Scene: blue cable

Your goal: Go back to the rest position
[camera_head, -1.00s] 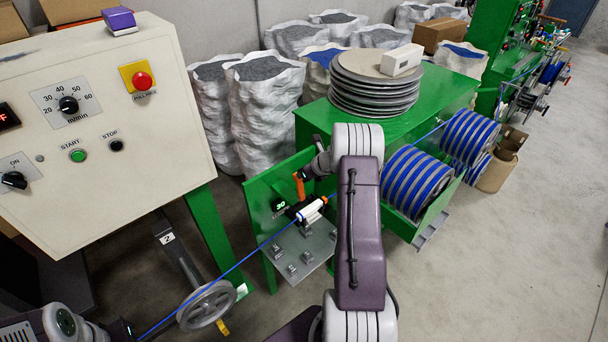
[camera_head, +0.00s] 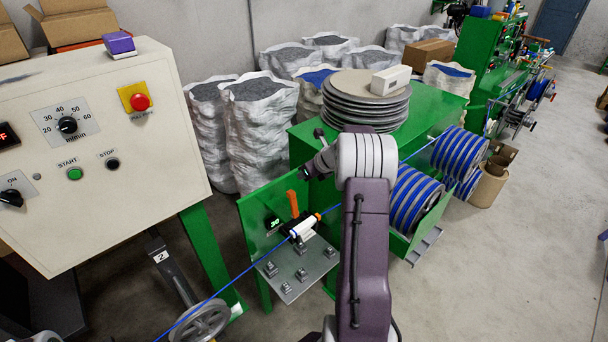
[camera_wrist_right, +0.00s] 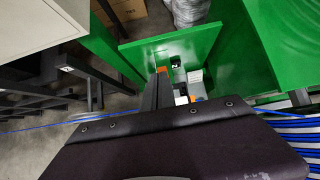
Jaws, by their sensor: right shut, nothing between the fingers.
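The blue cable (camera_head: 244,271) runs from the lower left, over a grey wheel (camera_head: 203,322), through a white and orange fitting (camera_head: 303,229) on the green stand, and on toward the spools. An orange lever (camera_head: 293,204) stands upright beside the fitting. My right gripper (camera_head: 305,173) is shut and empty, above and apart from the lever and cable. In the right wrist view its dark fingers (camera_wrist_right: 156,92) are together, with the cable (camera_wrist_right: 42,126) at the left. My left gripper is out of view.
A control panel (camera_head: 110,180) with knobs and a red button fills the left. A green cabinet (camera_head: 440,105) carries stacked grey discs (camera_head: 366,112). Blue-wound spools (camera_head: 412,198) sit to the right of my right arm. White sacks (camera_head: 259,150) stand behind. Floor at right is clear.

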